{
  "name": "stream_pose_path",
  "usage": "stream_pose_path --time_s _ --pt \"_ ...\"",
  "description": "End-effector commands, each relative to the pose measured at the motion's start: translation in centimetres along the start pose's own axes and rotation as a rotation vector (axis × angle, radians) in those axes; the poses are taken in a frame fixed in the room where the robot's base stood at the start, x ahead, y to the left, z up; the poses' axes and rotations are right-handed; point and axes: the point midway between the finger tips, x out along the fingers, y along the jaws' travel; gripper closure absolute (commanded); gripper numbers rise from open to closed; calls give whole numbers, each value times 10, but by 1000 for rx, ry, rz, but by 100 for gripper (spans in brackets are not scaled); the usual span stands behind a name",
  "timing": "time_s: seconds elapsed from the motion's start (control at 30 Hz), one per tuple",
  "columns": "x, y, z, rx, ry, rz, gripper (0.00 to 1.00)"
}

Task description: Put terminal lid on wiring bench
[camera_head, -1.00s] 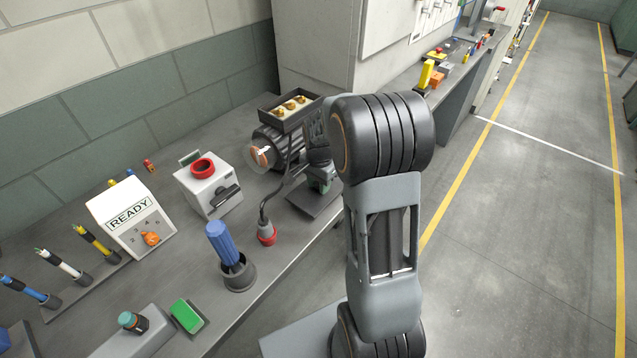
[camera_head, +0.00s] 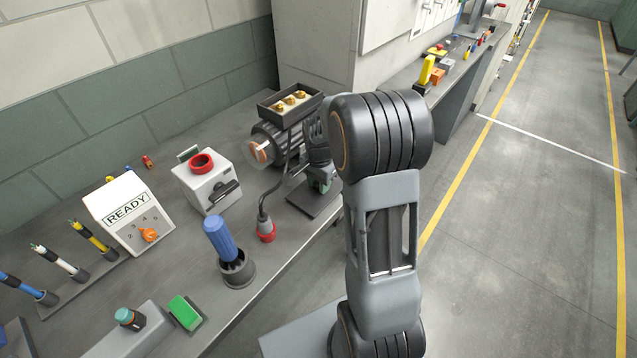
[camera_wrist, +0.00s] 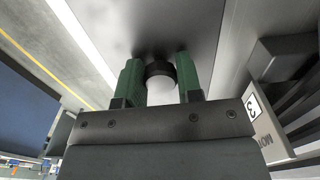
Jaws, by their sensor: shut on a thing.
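The terminal lid (camera_head: 312,201) is a flat grey plate near the front edge of the wiring bench (camera_head: 285,258). My gripper (camera_head: 320,174) is above it in the head view, partly hidden behind my arm. In the wrist view, my gripper's green fingers (camera_wrist: 160,82) are shut on the lid's black knob (camera_wrist: 160,70), with the grey lid plate (camera_wrist: 185,25) beyond. I cannot tell whether the lid touches the bench top. The motor (camera_head: 275,143) has an open terminal box (camera_head: 268,112) on top, with three brass terminals inside.
A red plug (camera_head: 265,232) on a cable, a blue-handled tool (camera_head: 219,236) in a cup and a white switch box (camera_head: 205,184) stand left of the lid. The READY box (camera_head: 125,208) is farther left. A cabinet (camera_head: 315,50) rises behind the motor.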

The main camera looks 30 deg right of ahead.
Motion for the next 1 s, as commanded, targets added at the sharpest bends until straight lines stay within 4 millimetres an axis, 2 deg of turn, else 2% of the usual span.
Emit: stream_pose_path --time_s 0.2,0.23,0.5,0.8,1.0 --pt "4 0 0 0 0 0 100" --pt "3 0 0 0 0 0 65" --pt "3 0 0 0 0 0 39" --pt "1 0 0 0 0 0 37" --pt "-24 0 0 0 3 -4 37"
